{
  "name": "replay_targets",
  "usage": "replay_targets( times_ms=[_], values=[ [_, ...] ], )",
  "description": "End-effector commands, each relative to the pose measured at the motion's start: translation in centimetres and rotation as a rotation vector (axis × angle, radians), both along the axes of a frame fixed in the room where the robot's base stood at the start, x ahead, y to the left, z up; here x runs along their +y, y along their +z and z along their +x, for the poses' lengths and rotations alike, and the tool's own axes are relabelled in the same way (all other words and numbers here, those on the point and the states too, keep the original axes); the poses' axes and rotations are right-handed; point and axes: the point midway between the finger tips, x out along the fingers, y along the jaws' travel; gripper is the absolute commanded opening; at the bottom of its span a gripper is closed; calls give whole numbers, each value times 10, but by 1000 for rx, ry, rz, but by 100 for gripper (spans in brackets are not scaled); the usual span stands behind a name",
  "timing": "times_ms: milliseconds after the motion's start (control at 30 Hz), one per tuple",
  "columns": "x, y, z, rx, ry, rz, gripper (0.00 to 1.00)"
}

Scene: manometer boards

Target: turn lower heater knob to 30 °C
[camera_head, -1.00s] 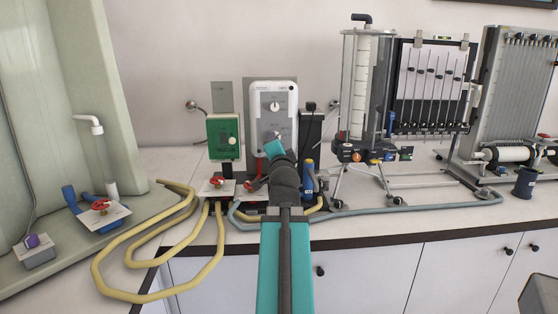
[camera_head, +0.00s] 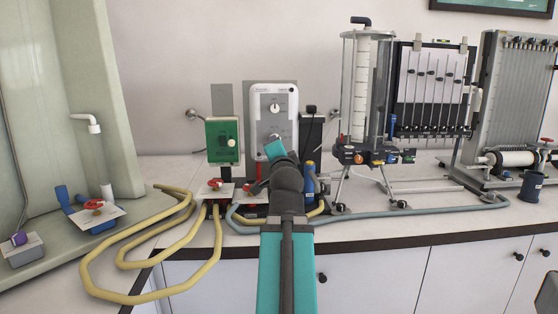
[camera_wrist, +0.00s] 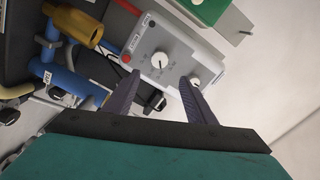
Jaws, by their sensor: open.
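The white heater unit (camera_head: 259,97) stands against the wall behind the bench, its upper knob (camera_head: 274,107) visible in the head view. My arm hides part of its lower front there. In the wrist view its grey-white panel shows two pale round knobs. The one by the red button seems to be the lower knob (camera_wrist: 159,60); the other seems to be the upper knob (camera_wrist: 195,82). My gripper (camera_wrist: 160,76) is open and empty, its two dark fingers pointing at the panel, one tip on each side of the lower knob. I cannot tell whether they touch it.
A green box (camera_head: 222,139) stands left of the heater. A blue valve with a yellow end (camera_wrist: 85,28) is close by on the other side. Red-handled valves (camera_head: 215,184) and yellow hoses (camera_head: 95,270) lie in front. A glass column (camera_head: 358,100) stands to the right.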

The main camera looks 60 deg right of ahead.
Motion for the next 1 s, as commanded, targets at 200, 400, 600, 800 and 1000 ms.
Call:
replay_targets(
  times_ms=[200, 400, 600, 800, 1000],
  values=[
    [7, -3, -5, -1, 0, -1, 50],
    [11, -1, -9, -1, -1, 0, 50],
    [13, 0, -9, -1, -1, 0, 50],
    [12, 0, -9, -1, -1, 0, 50],
    [13, 0, -9, -1, -1, 0, 50]
  ],
)
